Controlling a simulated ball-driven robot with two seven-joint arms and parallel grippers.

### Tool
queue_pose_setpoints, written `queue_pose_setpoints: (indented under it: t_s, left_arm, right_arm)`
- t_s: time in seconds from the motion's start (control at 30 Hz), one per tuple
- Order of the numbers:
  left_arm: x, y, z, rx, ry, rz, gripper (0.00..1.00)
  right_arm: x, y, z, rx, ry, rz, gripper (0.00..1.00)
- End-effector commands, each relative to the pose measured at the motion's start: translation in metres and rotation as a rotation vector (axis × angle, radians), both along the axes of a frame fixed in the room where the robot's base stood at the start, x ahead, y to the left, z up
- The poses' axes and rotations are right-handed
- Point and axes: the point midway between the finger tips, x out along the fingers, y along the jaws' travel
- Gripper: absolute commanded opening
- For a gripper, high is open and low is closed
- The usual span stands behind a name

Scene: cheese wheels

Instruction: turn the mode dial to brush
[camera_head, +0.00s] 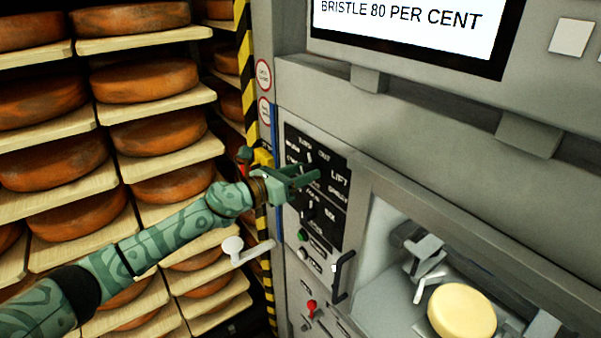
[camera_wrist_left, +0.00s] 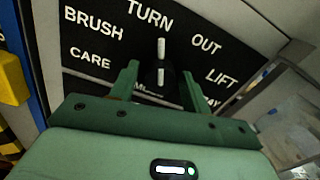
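The black dial panel (camera_wrist_left: 85,60) carries white labels, BRUSH at upper left, TURN and OUT at the top, LIFT at right and CARE at left. The dark mode dial (camera_wrist_left: 152,78) sits in the middle, with white marks pointing up between TURN and OUT. My left gripper (camera_wrist_left: 160,72) is open, its two green fingers on either side of the dial; I cannot tell whether they touch it. In the head view my left gripper (camera_head: 305,178) is in front of the panel (camera_head: 330,225) and hides part of it. My right gripper is not in view.
A screen (camera_head: 400,18) above reads BRISTLE 80 PER CENT. A white-knobbed lever (camera_head: 232,245) sticks out left. A pale cheese (camera_head: 462,311) lies in the bay at right.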

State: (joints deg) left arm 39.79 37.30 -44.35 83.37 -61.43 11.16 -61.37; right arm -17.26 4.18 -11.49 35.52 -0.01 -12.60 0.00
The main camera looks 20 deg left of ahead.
Motion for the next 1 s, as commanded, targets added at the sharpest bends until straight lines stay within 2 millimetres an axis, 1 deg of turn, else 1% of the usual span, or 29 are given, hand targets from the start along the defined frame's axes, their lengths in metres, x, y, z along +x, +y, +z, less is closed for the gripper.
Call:
queue_pose_setpoints:
  t_s: [0.03,0.07,0.1,0.13,0.37,0.57,1.0]
  left_arm:
    - [0.0,0.0,0.0,0.0,0.0,0.0,0.32]
    - [0.0,0.0,0.0,0.0,0.0,0.0,0.23]
    - [0.0,0.0,0.0,0.0,0.0,0.0,0.12]
    - [0.0,0.0,0.0,0.0,0.0,0.0,0.1]
    - [0.0,0.0,0.0,-0.009,0.007,0.0,0.1]
    - [0.0,0.0,0.001,-0.063,0.049,0.0,0.1]
    - [0.0,0.001,0.002,-0.334,0.259,0.0,0.1]
  right_arm:
    - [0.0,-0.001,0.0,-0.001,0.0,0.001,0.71]
    - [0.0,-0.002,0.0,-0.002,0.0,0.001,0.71]
    - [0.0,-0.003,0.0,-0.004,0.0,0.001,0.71]
    - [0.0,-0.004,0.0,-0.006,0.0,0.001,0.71]
    - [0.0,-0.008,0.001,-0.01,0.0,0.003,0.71]
    - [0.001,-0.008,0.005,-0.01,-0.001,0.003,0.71]
    - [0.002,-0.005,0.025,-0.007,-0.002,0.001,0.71]
